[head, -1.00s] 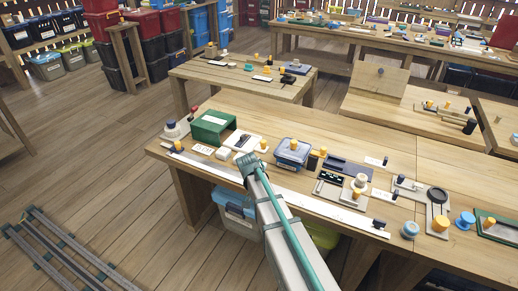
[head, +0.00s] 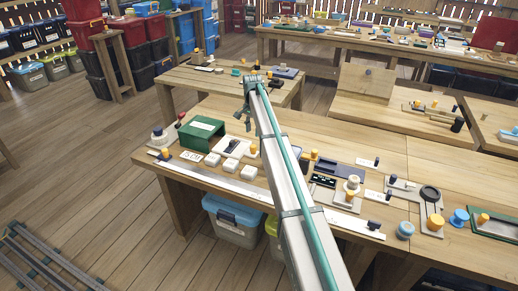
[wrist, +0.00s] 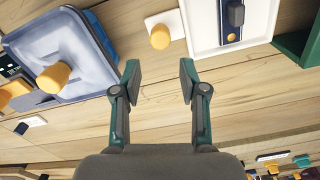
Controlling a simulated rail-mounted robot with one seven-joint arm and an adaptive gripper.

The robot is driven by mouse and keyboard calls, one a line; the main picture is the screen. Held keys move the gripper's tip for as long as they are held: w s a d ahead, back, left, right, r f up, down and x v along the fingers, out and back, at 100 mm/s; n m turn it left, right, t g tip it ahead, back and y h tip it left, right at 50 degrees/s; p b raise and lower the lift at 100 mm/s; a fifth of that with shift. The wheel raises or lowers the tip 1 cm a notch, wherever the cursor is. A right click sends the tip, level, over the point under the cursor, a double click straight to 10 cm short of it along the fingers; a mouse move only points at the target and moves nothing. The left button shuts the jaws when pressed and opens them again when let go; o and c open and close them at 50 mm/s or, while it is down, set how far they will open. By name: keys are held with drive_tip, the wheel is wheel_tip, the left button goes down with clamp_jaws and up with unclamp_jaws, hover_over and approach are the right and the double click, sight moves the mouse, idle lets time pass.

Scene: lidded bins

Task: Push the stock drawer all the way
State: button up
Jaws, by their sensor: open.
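My gripper (wrist: 160,78) is open and empty in the wrist view, with bare wood table between and beyond its fingers. In the head view my gripper (head: 245,118) hangs over the near workbench, to the right of a green box (head: 202,133) with a white label. The green box's edge shows at the wrist view's right (wrist: 297,40). A white tray (wrist: 257,20) with a dark handle lies beyond the fingers, beside the green box. I cannot tell which of these is the stock drawer or how far it stands out. My arm hides part of the bench.
A blue bin with a yellow knob (wrist: 52,78) stands left of my fingers in the wrist view. A long white strip (head: 215,181) runs along the bench's front edge. Several small knobbed fixtures crowd the bench's right. Another table (head: 222,81) stands behind.

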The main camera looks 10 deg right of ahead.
sight(253, 146)
wheel_tip(253, 146, down, 11)
drive_tip(key=shift+r+p, duration=0.15)
drive_tip(key=shift+p, duration=1)
drive_tip(key=shift+c, duration=0.2)
